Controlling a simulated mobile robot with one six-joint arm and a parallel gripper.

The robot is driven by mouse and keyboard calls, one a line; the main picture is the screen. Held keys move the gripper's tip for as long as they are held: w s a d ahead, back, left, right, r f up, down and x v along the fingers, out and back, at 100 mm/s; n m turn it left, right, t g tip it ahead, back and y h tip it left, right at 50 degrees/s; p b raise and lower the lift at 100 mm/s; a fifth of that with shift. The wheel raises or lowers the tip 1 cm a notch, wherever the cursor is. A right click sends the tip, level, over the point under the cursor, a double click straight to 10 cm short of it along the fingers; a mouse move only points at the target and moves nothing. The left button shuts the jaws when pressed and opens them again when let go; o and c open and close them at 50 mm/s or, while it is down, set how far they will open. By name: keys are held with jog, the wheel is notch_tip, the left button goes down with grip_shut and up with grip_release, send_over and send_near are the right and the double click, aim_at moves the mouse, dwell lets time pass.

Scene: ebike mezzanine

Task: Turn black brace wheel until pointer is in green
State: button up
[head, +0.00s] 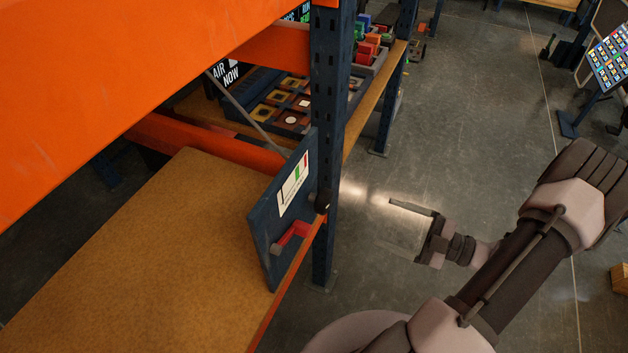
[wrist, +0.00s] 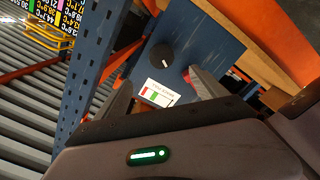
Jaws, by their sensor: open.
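The black brace wheel (wrist: 162,57) is a round knob with a short white mark, on a dark blue panel (wrist: 205,50). In the head view the wheel (head: 322,201) shows edge-on at the panel's right edge, by the rack upright. A white gauge card (wrist: 158,94) with red and green bands is on the same panel; it also shows in the head view (head: 293,183). The pointer is too small to place surely. My gripper (head: 403,229) is open and empty, to the right of the panel and apart from it. In the wrist view its fingers (wrist: 160,82) flank the card, below the wheel.
A red handle (head: 290,236) sticks out low on the panel. The blue rack upright (head: 328,130) stands beside it, with orange beams and a wooden shelf (head: 160,240) at left. Bins with parts (head: 290,105) lie behind. The floor around my gripper is clear.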

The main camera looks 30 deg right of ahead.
aim_at(330, 204)
jog(key=b+x, duration=0.4)
jog(key=x, duration=1.2)
jog(key=shift+w+a, duration=0.2)
jog(key=shift+a, duration=0.2)
jog(key=c, duration=1.4)
